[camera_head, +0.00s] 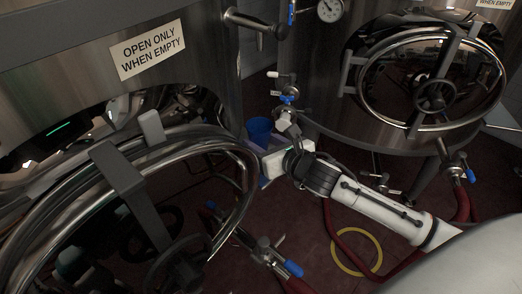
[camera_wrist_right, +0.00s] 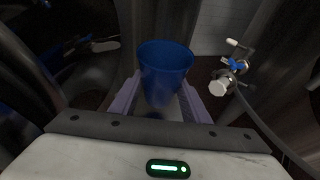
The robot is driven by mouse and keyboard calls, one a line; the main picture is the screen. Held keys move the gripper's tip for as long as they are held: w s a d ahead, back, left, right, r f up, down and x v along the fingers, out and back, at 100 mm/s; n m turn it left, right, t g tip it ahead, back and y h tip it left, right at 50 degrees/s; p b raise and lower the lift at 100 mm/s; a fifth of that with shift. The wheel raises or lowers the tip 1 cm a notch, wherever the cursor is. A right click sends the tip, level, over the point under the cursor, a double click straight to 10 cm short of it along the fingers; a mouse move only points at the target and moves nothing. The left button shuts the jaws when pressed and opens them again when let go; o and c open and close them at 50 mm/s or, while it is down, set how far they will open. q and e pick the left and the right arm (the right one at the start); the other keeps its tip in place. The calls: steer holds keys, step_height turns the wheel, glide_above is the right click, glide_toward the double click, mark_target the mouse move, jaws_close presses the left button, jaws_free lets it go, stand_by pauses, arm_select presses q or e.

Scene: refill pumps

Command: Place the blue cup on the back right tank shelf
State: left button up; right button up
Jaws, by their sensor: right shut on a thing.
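The blue cup (camera_head: 259,130) is upright between the two tanks in the head view, partly hidden by my right gripper (camera_head: 268,160) and the left tank's round hatch. In the right wrist view the cup (camera_wrist_right: 164,72) sits between the two pale purple fingers of my right gripper (camera_wrist_right: 160,100), which is shut on it. The cup's open top faces up, and its inside looks empty. I cannot make out a tank shelf in either view. My left gripper is not in view.
Another tank (camera_head: 320,80) with a round hatch wheel is at right. A valve with a blue handle (camera_wrist_right: 236,66) is right of the cup. Hoses and a yellow ring (camera_head: 338,262) lie on the red floor.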

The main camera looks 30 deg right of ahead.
steer(key=shift+f, duration=1.65)
steer(key=shift+f, duration=0.15)
steer(key=o, duration=1.4)
steer(key=v, duration=1.2)
